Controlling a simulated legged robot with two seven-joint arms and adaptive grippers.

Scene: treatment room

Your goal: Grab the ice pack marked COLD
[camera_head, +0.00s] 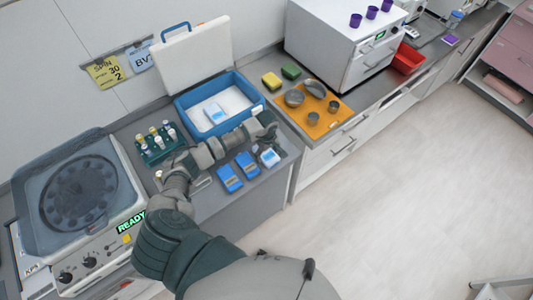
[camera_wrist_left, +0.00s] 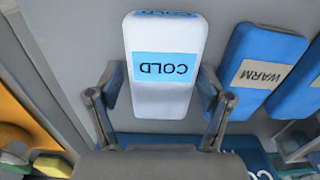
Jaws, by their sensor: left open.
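The white ice pack with a light-blue COLD label (camera_wrist_left: 163,98) lies on the grey counter, and it also shows in the head view (camera_head: 269,158). My left gripper (camera_wrist_left: 159,82) is open, with one finger on each side of the pack's near end in the wrist view. Whether the fingers touch it I cannot tell. In the head view the left gripper (camera_head: 266,139) is just behind the pack and partly covers it. Two blue packs (camera_head: 229,178) (camera_head: 247,164) lie to its left; the nearer one in the wrist view reads WARM (camera_wrist_left: 262,72). My right gripper is not in view.
A vial rack (camera_head: 157,144) and a centrifuge (camera_head: 82,195) are at left. An orange tray (camera_head: 324,124) with metal bowls is at right.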

